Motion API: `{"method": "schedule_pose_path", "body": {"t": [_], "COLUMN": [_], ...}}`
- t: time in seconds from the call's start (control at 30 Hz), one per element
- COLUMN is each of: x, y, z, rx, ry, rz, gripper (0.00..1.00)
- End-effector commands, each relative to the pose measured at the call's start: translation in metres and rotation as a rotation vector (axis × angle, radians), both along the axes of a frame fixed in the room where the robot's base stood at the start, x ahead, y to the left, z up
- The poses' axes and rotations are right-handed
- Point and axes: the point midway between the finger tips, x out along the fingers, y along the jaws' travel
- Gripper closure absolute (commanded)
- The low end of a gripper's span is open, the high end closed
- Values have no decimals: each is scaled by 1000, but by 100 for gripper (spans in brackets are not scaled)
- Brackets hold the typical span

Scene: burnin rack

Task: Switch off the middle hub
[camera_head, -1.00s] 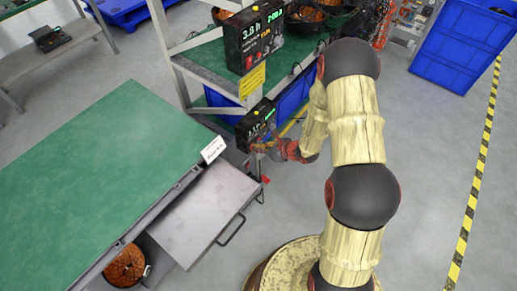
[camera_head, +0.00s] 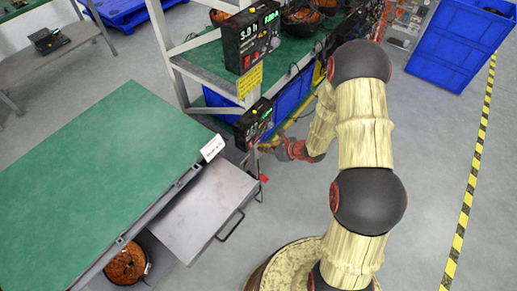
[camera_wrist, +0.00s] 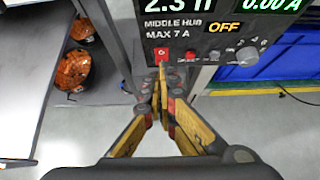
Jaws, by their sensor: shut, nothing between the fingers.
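The middle hub (camera_head: 252,124) is a black box on the rack post, below another black hub. In the wrist view its panel (camera_wrist: 205,30) reads "MIDDLE HUB MAX 7 A", with an orange "OFF" and 0.00 A in green. A red switch (camera_wrist: 162,56) is at the panel's lower left, with a grey knob (camera_wrist: 248,56) to the right. My gripper (camera_wrist: 161,72) is shut and empty, its tips just below and in front of the red switch. I cannot tell whether they touch it. My gripper also shows in the head view (camera_head: 268,148), beside the hub.
The upper hub (camera_head: 245,40) is above, with a yellow label under it. A green-topped bench (camera_head: 100,180) with an open grey drawer (camera_head: 200,215) stands left. Orange coils (camera_wrist: 72,70) lie in the wrist view's left. A blue bin (camera_head: 455,45) is far right; floor right is clear.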

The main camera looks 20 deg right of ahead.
Motion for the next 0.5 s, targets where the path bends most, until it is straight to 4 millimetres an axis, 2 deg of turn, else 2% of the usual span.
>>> {"method": "schedule_pose_path", "body": {"t": [0.03, 0.2, 0.5], "x": [-3, -23, -46], "y": [-8, -21, -36], "z": [8, 41, 74], "rx": [0, 0, 1], "ry": [-1, -1, 1], "rz": [-3, -3, -1], "gripper": [100, 100, 100]}}
